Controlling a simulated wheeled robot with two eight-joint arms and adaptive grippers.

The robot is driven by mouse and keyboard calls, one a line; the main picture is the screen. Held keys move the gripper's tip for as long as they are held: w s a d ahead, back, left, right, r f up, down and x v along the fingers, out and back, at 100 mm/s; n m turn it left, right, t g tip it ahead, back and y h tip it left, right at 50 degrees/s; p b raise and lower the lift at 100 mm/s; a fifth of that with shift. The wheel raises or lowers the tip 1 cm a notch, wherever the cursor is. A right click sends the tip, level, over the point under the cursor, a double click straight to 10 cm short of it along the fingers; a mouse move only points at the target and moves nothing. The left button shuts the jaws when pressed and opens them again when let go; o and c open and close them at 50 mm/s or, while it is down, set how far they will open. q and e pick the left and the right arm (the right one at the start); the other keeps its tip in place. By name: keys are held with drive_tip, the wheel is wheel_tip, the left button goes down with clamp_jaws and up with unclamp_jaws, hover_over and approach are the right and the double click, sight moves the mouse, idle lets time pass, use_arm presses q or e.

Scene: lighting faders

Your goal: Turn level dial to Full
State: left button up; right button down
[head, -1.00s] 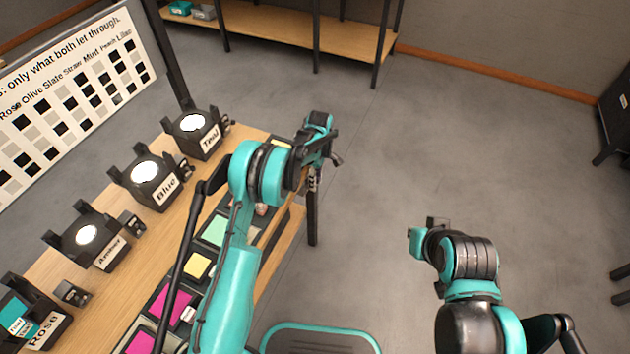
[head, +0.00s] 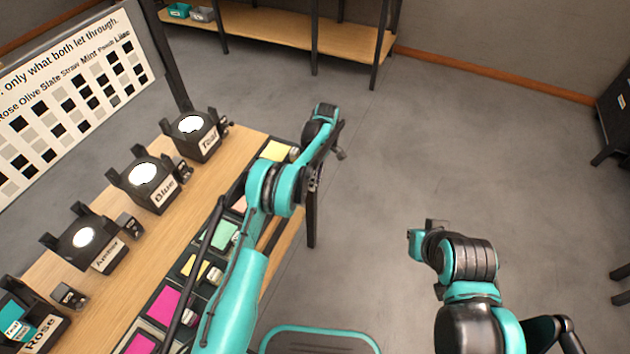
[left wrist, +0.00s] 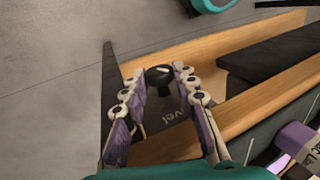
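The level dial (left wrist: 160,76) shows in the left wrist view as a black round knob with a pale mark. It sits on a dark plate with partly visible white lettering ending in "vel", upside down. My left gripper (left wrist: 157,88) is open, with one finger on each side of the knob. I cannot tell whether the fingers touch it. The word Full cannot be read. In the head view my left arm hides the dial. My right gripper (head: 425,238) is over bare floor, away from the table; its finger state is unclear.
Lamps labelled Rose (head: 35,325), Amber (head: 90,240), Blue (head: 150,180) and Teal (head: 195,132) line the wooden table (head: 225,172). Coloured filters, including a magenta one (head: 160,305), lie along its near edge. A chart board (head: 60,100) stands behind.

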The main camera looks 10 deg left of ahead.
use_arm(q)
drive_tip(key=o, duration=0.4)
drive_tip(key=shift+v, duration=5.95)
drive_tip(key=shift+d, duration=0.1)
